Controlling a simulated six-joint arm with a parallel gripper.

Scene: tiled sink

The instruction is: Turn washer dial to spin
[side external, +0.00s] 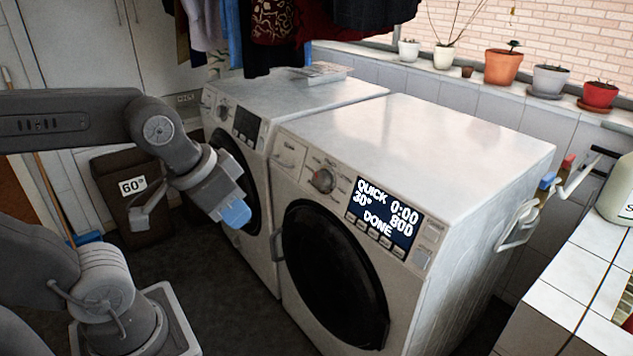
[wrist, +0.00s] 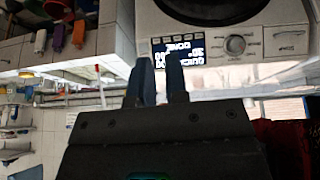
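The front washer (side external: 450,130) is white with a round dark door (side external: 333,275). Its silver dial (side external: 323,181) sits on the panel between the drawer and the display. The display (side external: 383,216) reads QUICK, 0:00, 30°, 800 and DONE. The wrist view is upside down and shows the dial (wrist: 236,45) and display (wrist: 178,52). My gripper (side external: 235,213) has blue fingertips and hangs left of this washer, apart from the dial. In the wrist view, the fingers of my gripper (wrist: 160,72) stand a little apart with nothing between them.
A second white machine (side external: 300,95) stands behind, partly hidden by my arm. Clothes (side external: 270,30) hang above it. A dark bin (side external: 130,205) marked 60° is at left. Potted plants (side external: 503,66) line the sill. A tiled counter (side external: 560,290) is at right. Dark floor is clear before the washers.

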